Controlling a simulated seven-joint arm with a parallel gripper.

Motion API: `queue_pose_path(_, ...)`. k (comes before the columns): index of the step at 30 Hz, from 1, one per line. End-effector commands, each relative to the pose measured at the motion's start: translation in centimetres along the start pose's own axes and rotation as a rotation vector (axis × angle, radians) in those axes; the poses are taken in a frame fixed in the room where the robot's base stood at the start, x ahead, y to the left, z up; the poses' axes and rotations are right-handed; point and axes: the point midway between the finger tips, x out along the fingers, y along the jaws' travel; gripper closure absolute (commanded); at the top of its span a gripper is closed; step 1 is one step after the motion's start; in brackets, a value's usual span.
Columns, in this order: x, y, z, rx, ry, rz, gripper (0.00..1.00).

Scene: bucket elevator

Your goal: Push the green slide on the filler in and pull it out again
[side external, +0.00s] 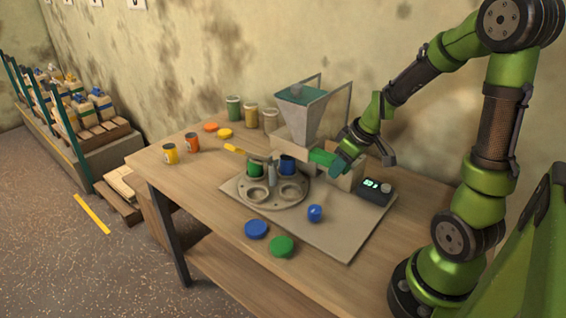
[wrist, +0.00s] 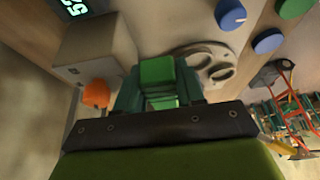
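The filler (side external: 283,140) stands on the grey board on the table, with a clear-sided hopper (side external: 318,117) on top. Its green slide (side external: 322,157) sticks out of the right side of the body, toward my arm. My gripper (side external: 341,164) is at the slide's outer end. In the wrist view the green slide (wrist: 157,72) lies between my two teal fingers, which sit close against both its sides and look shut on it. The fingers hide part of the slide.
A display box (side external: 373,191) reading green digits stands right of the filler. A blue knob (side external: 315,213), a blue lid (side external: 257,229) and a green lid (side external: 281,247) lie in front. Several cans and orange and yellow lids stand at the back left.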

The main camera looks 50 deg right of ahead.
Motion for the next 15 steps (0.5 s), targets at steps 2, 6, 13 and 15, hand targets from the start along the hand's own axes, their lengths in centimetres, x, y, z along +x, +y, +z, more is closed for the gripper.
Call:
queue_pose_path(2, 0.0, 0.0, 0.0, 0.000, 0.000, 0.000, 0.79)
queue_pose_path(6, 0.2, 0.0, -0.4, 0.000, 0.000, 0.000, 0.79)
queue_pose_path(13, 0.6, 0.0, -1.5, -0.001, 0.000, 0.000, 0.79)
queue_pose_path(15, 0.7, 0.0, -1.9, -0.002, 0.001, 0.000, 0.79)
